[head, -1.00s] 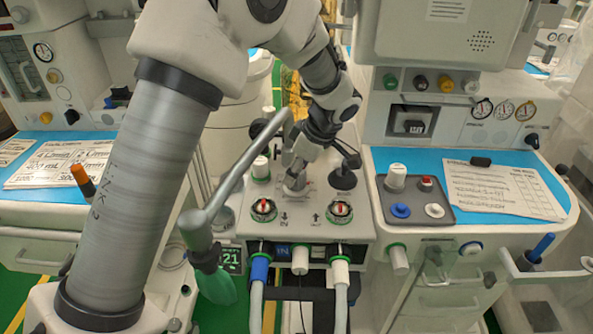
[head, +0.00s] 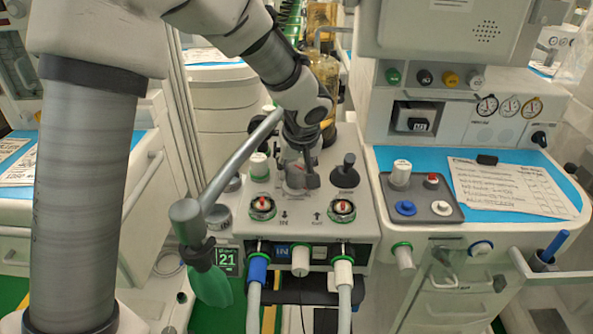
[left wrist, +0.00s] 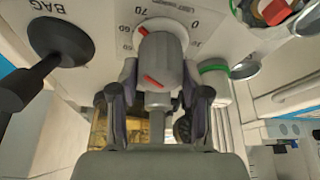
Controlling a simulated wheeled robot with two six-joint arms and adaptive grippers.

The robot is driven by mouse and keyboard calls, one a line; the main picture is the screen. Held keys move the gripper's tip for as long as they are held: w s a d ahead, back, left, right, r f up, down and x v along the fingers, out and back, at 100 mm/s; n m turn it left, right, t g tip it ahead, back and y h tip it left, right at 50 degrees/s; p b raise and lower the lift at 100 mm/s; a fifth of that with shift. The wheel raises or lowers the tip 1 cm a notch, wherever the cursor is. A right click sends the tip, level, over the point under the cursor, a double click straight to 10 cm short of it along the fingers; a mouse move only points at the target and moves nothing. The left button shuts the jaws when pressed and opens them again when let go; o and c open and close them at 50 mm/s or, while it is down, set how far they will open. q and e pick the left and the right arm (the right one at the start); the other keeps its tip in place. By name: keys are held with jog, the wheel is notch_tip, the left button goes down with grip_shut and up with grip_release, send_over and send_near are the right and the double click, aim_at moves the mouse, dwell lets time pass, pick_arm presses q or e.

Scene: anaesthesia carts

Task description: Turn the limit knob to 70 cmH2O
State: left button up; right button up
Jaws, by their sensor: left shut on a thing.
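The limit knob (left wrist: 160,58) is grey with red marks and sits on a white dial printed with numbers in the left wrist view. One red mark on the knob's far side points between the 60 and the 70. My left gripper (left wrist: 160,80) is shut on this knob, one dark finger on each side. In the head view my left gripper (head: 298,181) reaches down onto the top of the white box, and its fingers largely hide the knob there. My right gripper is not in view.
A black BAG lever (head: 345,172) stands close to the right of my gripper; it also shows in the left wrist view (left wrist: 62,40). Two green-ringed dials (head: 262,207) (head: 341,208) are at the box's front. A jointed grey bar (head: 238,165) with a green bag (head: 212,287) is left.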

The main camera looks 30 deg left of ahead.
pick_arm(q)
jog(key=shift+m+h, duration=0.4)
jog(key=shift+m, duration=0.7)
jog(key=o, duration=1.1)
jog(key=shift+o, duration=0.2)
jog(key=shift+r+t, duration=0.1)
jog(key=shift+t, duration=0.2)
jog(key=v, duration=0.7)
jog(key=shift+d, duration=0.1)
